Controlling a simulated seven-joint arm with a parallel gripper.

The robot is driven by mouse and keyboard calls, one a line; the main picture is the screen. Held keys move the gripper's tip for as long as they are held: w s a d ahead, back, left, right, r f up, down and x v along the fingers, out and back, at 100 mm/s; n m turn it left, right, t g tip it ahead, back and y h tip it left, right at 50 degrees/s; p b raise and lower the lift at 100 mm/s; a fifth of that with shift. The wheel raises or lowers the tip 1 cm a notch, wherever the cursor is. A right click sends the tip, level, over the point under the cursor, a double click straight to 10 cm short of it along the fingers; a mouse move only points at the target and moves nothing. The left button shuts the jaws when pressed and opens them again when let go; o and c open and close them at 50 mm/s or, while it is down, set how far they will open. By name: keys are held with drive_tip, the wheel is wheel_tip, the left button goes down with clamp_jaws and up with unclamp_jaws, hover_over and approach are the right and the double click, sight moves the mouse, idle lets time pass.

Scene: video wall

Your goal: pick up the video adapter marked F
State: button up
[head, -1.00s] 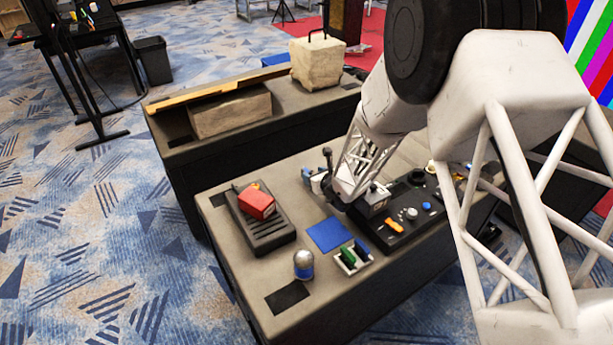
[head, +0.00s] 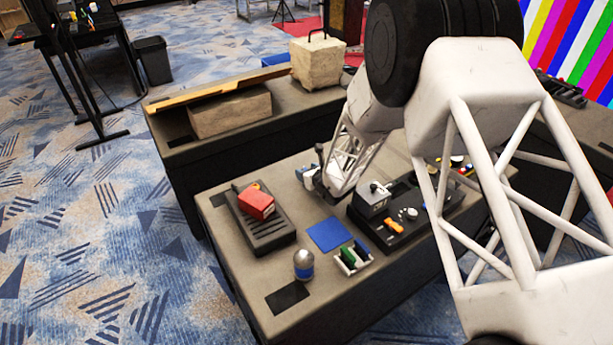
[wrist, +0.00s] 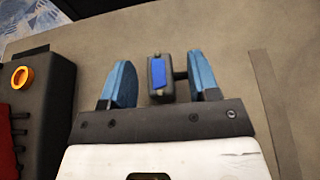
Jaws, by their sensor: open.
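The video adapter (wrist: 158,77) is a small dark block with a blue connector face. In the wrist view it lies on the grey-brown surface between the two blue fingers of my gripper (wrist: 160,84), closer to the right finger. A short dark stub sticks out from its right side toward that finger. My gripper is open, and I see a gap on the adapter's left. No letter is readable on it. In the head view my gripper (head: 312,176) is low over the far edge of the near table, and I cannot make out the adapter clearly there.
On the near table (head: 235,285) stand a black rack with a red box (head: 256,203), a blue square (head: 328,234), a silver-and-blue capsule (head: 304,265), a small white holder (head: 353,259) and a black console (head: 400,232). The wrist view shows an orange ring (wrist: 22,77) on a black body at left.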

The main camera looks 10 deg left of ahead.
drive_tip(key=shift+w+a+f, duration=0.1)
drive_tip(key=shift+w+a, duration=0.15)
idle(0.4)
drive_tip(key=c, duration=1)
drive_tip(key=shift+r, duration=0.85)
wheel_tip(320, 180, up, 2)
drive_tip(key=shift+r, duration=0.15)
drive_tip(key=s+d, duration=0.3)
drive_tip(key=s, duration=0.4)
drive_tip(key=s+d+r, duration=0.1)
drive_tip(key=s+d, duration=0.2)
drive_tip(key=s, duration=0.4)
drive_tip(key=shift+s+d, duration=0.25)
drive_tip(key=shift+d, duration=0.15)
